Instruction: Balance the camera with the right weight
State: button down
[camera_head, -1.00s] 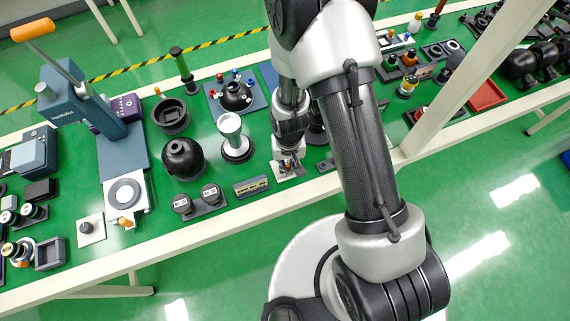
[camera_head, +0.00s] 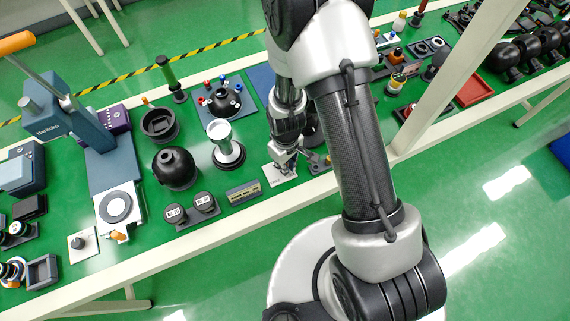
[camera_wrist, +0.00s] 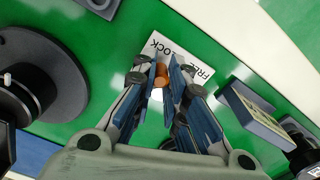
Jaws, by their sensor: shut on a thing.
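My gripper (camera_head: 287,166) is low over a white card (camera_head: 274,178) near the front edge of the table. In the wrist view my gripper (camera_wrist: 162,82) has its blue-padded fingers closed around a small copper-coloured cylindrical knob (camera_wrist: 161,76). The card (camera_wrist: 188,55) under it carries the words FREE and LOCK, partly covered by the fingers. Two black round pieces with white labels (camera_head: 175,214) (camera_head: 204,202), possibly weights, stand to the left. A black round housing with a hole in its top (camera_head: 174,168) stands behind them. Which object is the camera I cannot tell.
A dark block with a yellow label (camera_head: 243,192) stands close left of the card. A pale cup on a black round base (camera_head: 226,144) is behind it. A blue-grey press (camera_head: 72,125) stands at the left. A table frame post (camera_head: 450,80) rises at the right.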

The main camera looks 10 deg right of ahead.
dwell(0.3)
jog(key=c, duration=1.6)
grip_release()
jog(key=shift+o, duration=0.2)
jog(key=shift+r, duration=0.1)
notch_tip(320, 180, up, 12)
